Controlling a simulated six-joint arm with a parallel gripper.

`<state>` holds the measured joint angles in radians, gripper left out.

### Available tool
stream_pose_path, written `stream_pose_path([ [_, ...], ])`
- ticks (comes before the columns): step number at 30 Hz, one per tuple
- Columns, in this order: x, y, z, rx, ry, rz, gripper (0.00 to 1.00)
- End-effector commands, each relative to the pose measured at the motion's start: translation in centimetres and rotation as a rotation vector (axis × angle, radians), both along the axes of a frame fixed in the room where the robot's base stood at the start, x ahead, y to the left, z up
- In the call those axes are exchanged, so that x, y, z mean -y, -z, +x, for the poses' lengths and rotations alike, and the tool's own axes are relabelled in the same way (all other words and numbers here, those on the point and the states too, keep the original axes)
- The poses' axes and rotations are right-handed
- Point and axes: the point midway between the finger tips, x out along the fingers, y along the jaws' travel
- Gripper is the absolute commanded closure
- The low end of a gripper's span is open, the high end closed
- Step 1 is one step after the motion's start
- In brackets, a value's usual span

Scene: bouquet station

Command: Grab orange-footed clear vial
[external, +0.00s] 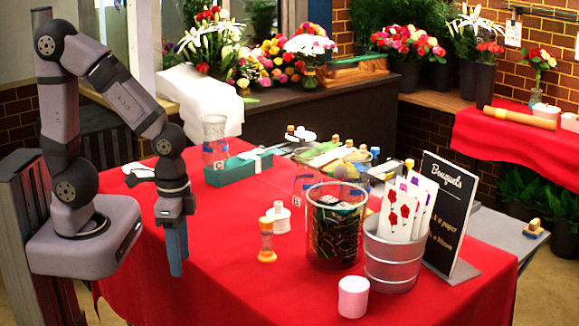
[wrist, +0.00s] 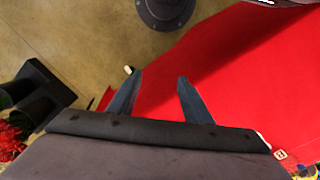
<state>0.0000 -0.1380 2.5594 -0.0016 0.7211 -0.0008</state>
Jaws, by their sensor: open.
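The clear vial with an orange foot (external: 266,240) stands upright on the red-covered table (external: 215,295) in the external view. It has an orange top as well. My gripper (external: 177,270) hangs fingers-down near the table's left side, to the left of the vial and apart from it. In the wrist view my gripper (wrist: 158,78) shows two blue fingers spread apart with nothing between them. The vial does not show in the wrist view.
A white bottle (external: 281,218) stands just behind the vial. A large glass jar (external: 321,255), a metal bucket (external: 391,265) with cards and a pink-white cylinder (external: 353,297) stand to its right. A green box (external: 231,171) lies behind. The cloth between gripper and vial is clear.

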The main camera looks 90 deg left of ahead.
Motion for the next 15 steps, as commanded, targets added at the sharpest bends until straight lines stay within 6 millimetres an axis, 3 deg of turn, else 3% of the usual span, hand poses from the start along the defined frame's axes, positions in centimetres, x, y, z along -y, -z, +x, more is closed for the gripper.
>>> stream_pose_path([
  [5,0.0,-1.2,0.2,0.005,0.0,0.0,0.55],
  [13,0.0,-5.1,0.2,0.007,0.0,0.0,0.55],
  [15,-0.1,-4.4,-0.5,-0.036,-0.065,-0.029,0.55],
])
